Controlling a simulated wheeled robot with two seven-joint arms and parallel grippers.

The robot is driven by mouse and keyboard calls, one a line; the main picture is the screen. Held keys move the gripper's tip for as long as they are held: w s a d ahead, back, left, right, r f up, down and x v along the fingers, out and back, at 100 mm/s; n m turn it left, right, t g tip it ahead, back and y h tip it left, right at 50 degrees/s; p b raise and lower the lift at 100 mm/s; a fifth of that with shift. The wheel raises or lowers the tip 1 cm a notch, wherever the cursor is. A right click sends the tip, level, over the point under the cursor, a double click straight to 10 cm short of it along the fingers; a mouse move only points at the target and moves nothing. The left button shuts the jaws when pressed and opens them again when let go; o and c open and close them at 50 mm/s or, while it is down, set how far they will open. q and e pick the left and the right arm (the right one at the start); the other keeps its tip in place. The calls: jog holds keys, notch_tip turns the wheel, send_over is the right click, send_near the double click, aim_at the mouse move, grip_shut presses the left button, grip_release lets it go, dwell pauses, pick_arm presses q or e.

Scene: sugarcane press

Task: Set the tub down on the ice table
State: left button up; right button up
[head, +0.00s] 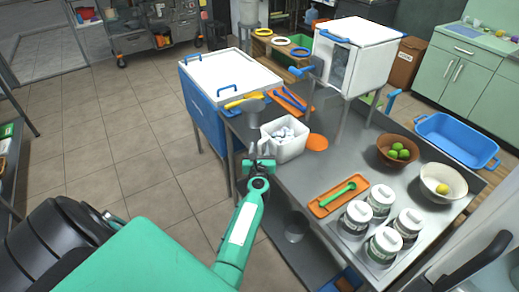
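The white tub (285,151), full of pale, ice-like pieces, is upright at the left part of the grey metal table (300,178). I cannot tell whether its base rests on the top or hangs slightly above it. My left gripper (259,150) is at the tub's near left corner, its fingers pointing away from me and overlapping the tub's edge in this view. Whether the fingers are closed on the tub wall is too small to tell. My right gripper is not in view.
A blue-and-white chest (228,78) stands behind left. An orange tray (322,211), several lidded jars (383,245), a fruit bowl (384,144) and a white bowl (437,193) occupy the right side.

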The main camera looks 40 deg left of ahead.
pick_arm(q)
jog(key=shift+r, duration=0.2)
jog(key=v, duration=0.7)
jog(key=shift+s+d, duration=0.15)
jog(key=shift+s, duration=0.05)
